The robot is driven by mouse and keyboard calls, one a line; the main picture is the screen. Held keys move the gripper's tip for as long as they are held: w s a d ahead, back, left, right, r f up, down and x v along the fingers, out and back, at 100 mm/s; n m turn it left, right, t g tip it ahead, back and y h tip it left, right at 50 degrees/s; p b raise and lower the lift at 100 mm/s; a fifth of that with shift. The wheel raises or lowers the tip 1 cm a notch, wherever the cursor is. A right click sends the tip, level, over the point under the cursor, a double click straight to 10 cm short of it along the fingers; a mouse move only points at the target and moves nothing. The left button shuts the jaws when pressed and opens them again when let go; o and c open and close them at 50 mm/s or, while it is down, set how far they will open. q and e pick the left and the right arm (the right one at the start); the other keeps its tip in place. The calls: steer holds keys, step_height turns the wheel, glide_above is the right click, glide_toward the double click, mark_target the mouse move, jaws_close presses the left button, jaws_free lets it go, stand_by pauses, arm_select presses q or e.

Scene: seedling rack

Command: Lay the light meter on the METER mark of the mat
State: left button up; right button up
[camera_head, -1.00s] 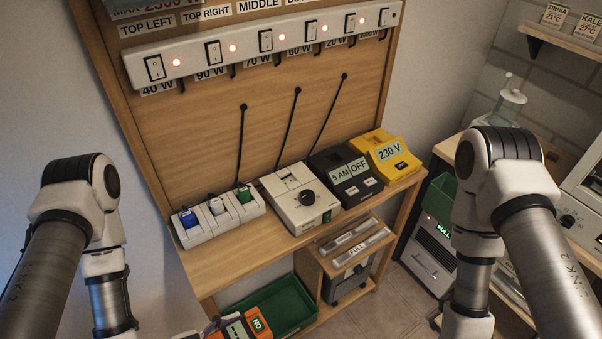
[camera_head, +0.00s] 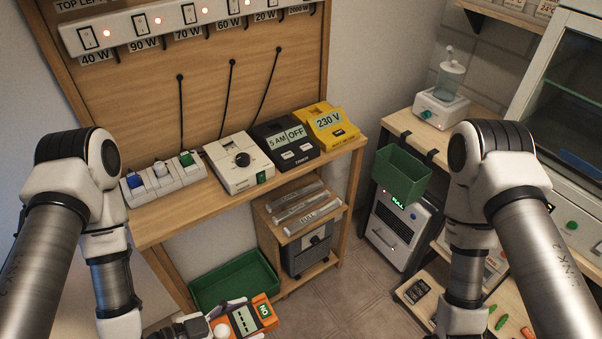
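The light meter (camera_head: 244,320) is an orange handheld device with a grey display, a green label and a white dome, low in the head view. My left gripper (camera_head: 212,318) is at its left end, with dark fingers against it. It appears shut on the meter and holds it up in front of the green tray; the fingertips are partly hidden. My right arm comes down at the right, and its gripper is below the picture edge. No mat or METER mark shows in this view.
A wooden bench (camera_head: 192,208) carries a socket strip (camera_head: 164,181), a white dial box (camera_head: 238,161), a black timer (camera_head: 284,143) and a yellow meter (camera_head: 326,125). A green tray (camera_head: 236,284) sits low. A green bin (camera_head: 403,175) hangs right. Tiled floor lies between.

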mark_target(254, 305)
arm_select(q)
steer(key=w+f+b, duration=0.2)
steer(key=w+f, duration=0.1)
steer(key=w+d+f+b, duration=0.1)
steer(key=w, duration=0.1)
steer(key=shift+w+f+b, duration=0.2)
steer(key=shift+f+b, duration=0.1)
steer(key=shift+f, duration=0.1)
steer(key=w+a+n+t+y+b, duration=0.3)
steer(key=w+a+n+t+y, duration=0.4)
steer(key=w+a+n+y, duration=0.3)
steer(key=w+n+y, duration=0.1)
steer(key=w+n, duration=0.1)
steer(key=shift+w+f+y, duration=0.4)
